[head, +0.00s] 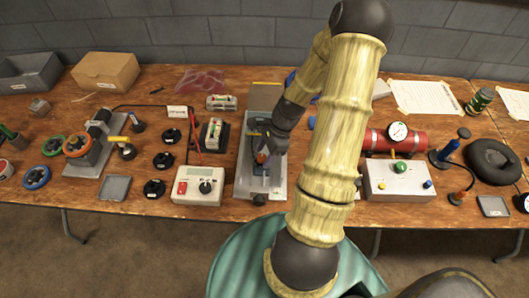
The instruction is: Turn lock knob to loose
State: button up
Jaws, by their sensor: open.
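A grey metal fixture (246,187) lies lengthwise on the middle of the wooden bench. A small dark knob (259,199) sits at its front end; I cannot tell whether this is the lock knob. My gripper (263,160) is low over the middle of the fixture, pointing down, and is open. A small orange part shows at the fingertips, but I cannot tell whether they touch it. My wrist and fingers hide much of the fixture's middle and right side.
Left of the fixture are a white meter box (198,199), several black round pieces and a stand with an orange-rimmed wheel (78,143). Right of my arm are a red cylinder with a gauge (398,132) and a white control box (404,183). A block wall stands behind.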

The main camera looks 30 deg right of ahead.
jog(key=c, duration=1)
